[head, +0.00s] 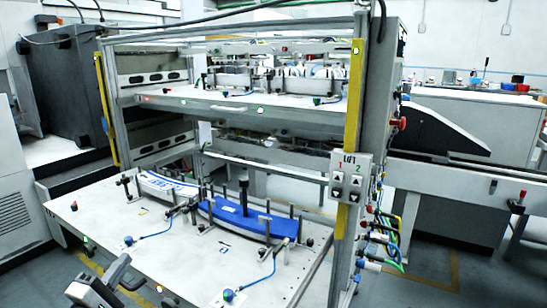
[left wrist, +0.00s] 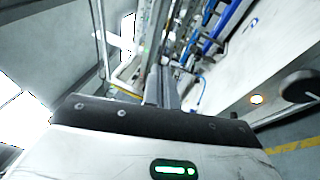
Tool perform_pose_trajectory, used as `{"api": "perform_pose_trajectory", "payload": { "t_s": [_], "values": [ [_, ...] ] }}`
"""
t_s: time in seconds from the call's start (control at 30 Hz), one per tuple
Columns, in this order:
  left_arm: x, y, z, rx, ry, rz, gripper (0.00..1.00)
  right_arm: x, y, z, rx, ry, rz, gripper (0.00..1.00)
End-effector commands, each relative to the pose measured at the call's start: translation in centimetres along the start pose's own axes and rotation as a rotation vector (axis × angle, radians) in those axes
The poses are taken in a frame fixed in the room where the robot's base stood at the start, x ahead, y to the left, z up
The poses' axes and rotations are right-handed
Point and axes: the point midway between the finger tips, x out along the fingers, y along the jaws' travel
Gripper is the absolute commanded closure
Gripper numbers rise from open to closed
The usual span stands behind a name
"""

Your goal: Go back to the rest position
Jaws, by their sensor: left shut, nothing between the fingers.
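My left gripper (head: 122,273) is at the bottom left of the head view, in front of the near edge of the lower table (head: 95,218). Its fingers are shut with nothing between them. In the left wrist view the gripper (left wrist: 160,88) points away from the camera past the table, clear of the labels. A stack of blue labels (head: 250,218) and a stack of white and blue labels (head: 165,187) lie between upright posts on the lower table. My right gripper is not in view.
The magazine's metal frame (head: 361,110) rises on the right and carries a lift button box (head: 350,178). An upper shelf (head: 240,104) holds more stacks. Cables (head: 388,240) hang at the right post. Open floor (head: 425,265) shows at the lower right.

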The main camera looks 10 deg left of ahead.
Motion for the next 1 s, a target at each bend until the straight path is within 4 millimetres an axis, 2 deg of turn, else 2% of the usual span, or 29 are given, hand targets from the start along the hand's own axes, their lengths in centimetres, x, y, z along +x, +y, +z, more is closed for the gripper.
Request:
{"api": "perform_pose_trajectory", "payload": {
  "t_s": [0.03,0.17,0.3,0.5,0.63,0.87,1.0],
  "values": [
    [1.6,1.3,0.2,-0.021,0.014,0.052,1.0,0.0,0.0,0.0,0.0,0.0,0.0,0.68],
    [5.3,4.6,0.6,-0.075,0.047,0.175,1.0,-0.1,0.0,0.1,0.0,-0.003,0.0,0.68],
    [9.4,9.0,1.4,-0.149,0.076,0.319,1.0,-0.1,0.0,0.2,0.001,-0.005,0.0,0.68],
    [14.3,15.5,3.0,-0.264,0.098,0.504,1.0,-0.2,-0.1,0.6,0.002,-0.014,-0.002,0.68],
    [16.7,19.5,4.2,-0.337,0.1,0.605,1.0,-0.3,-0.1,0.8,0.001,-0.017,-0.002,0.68],
    [18.4,15.5,5.5,0.206,0.148,0.34,1.0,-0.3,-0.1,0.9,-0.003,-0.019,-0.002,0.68],
    [19.3,12.5,5.8,0.611,0.146,0.155,1.0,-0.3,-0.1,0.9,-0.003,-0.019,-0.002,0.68]
  ]
}}
